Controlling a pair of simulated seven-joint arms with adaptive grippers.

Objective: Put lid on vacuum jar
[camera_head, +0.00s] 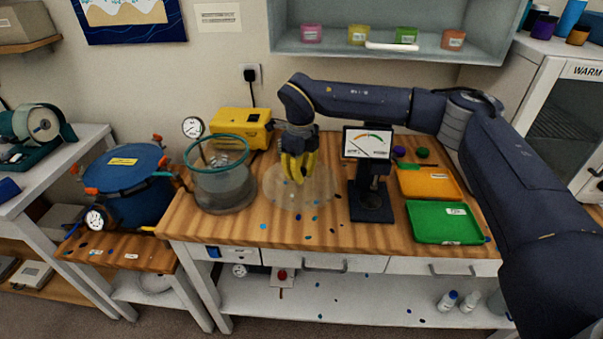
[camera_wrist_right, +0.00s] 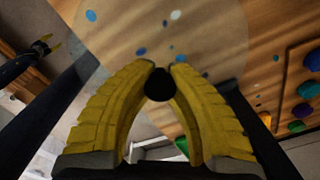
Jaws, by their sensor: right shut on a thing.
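The clear round lid (camera_head: 322,186) shows as a pale see-through disc over the wooden bench, right of the vacuum jar. My right gripper (camera_head: 297,180) points down over it with yellow fingers. In the right wrist view the fingers close on the lid's black knob (camera_wrist_right: 158,86), with the clear lid (camera_wrist_right: 205,30) beyond. I cannot tell whether the lid touches the bench. The glass vacuum jar (camera_head: 222,188) stands open-topped with a green rim. A small dark shape with yellow tips, perhaps my left gripper (camera_wrist_right: 50,43), shows at the wrist view's left edge.
A gauge on a black stand (camera_head: 370,205) stands close right of the lid. An orange tray (camera_head: 430,183) and a green tray (camera_head: 443,222) lie farther right. A yellow pump (camera_head: 241,126) is behind the jar, and a blue pot (camera_head: 128,188) is left of it.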

